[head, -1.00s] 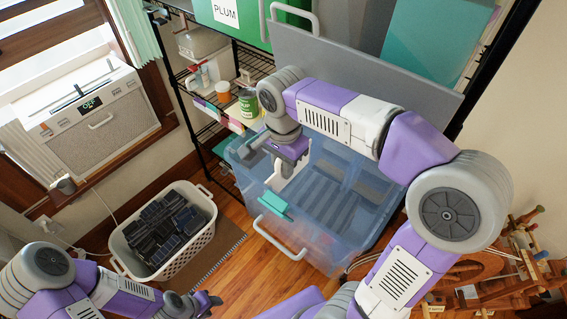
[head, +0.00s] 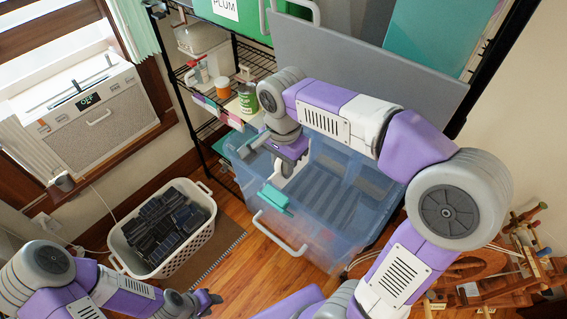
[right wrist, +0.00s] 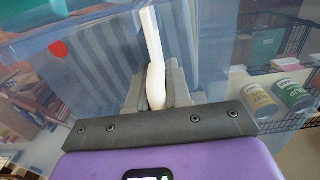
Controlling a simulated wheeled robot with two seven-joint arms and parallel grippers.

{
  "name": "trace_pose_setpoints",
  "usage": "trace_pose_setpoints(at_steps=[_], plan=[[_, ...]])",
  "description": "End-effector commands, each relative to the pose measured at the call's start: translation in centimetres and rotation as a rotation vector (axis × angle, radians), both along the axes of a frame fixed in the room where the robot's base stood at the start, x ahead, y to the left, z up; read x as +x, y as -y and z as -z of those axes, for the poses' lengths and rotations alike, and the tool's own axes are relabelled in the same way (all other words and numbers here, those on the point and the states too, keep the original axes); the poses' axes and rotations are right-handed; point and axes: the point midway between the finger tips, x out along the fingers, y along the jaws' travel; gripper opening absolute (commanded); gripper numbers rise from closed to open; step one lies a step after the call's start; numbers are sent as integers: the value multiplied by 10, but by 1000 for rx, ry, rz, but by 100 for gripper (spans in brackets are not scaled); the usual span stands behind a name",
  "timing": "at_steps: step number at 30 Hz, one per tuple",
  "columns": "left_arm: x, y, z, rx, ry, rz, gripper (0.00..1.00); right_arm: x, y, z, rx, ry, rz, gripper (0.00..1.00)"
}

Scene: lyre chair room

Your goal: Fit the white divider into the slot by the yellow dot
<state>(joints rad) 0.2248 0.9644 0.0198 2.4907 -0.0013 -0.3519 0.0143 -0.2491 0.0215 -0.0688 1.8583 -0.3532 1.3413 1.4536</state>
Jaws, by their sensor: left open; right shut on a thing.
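My right gripper (head: 288,163) reaches down at the near left side of the clear blue bin (head: 335,235), over its rim. It is shut on the white divider (right wrist: 154,55), which stands edge-on between the grey fingers in the right wrist view. In the head view only a small white part of the divider (head: 279,181) shows below the gripper. Grey ribbed strips (head: 325,195) line the bin. A red dot (right wrist: 58,48) shows on the bin in the right wrist view. I see no yellow dot. My left gripper (head: 211,299) is open and empty at the lower left.
A teal latch (head: 274,197) and pale handle (head: 279,235) are on the bin's near side. A grey panel (head: 370,65) stands behind the bin. A wire shelf (head: 250,65) holds cans. A white basket (head: 185,255) of dark items stands left on the floor.

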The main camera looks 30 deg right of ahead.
Motion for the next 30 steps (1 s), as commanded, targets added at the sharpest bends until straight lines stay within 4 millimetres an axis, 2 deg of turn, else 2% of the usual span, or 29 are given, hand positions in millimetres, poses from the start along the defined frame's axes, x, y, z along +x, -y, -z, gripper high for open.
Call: trace_pose_setpoints(at_steps=[8, 9, 15, 24, 26, 30], plan=[[0, 0, 0, 0, 0, 0, 43, 0, 0, 0, 0, 1, 0, 0], [0, 0, 0, 0, 0, 0, 43, 0, 0, 0, 0, 1, 0, 20], [0, 0, 0, 0, 0, 0, 43, 0, 0, 0, 0, 1, 0, 48], [0, 0, -1, 0, 0, 0, 43, 0, 0, -3, 0, 1, 0, 48], [0, 0, -2, 0, 0, 0, 43, 0, 0, -8, 0, 1, 0, 48], [0, 0, -9, 0, 0, 0, 43, 0, 0, -31, 1, 4, 0, 48]])
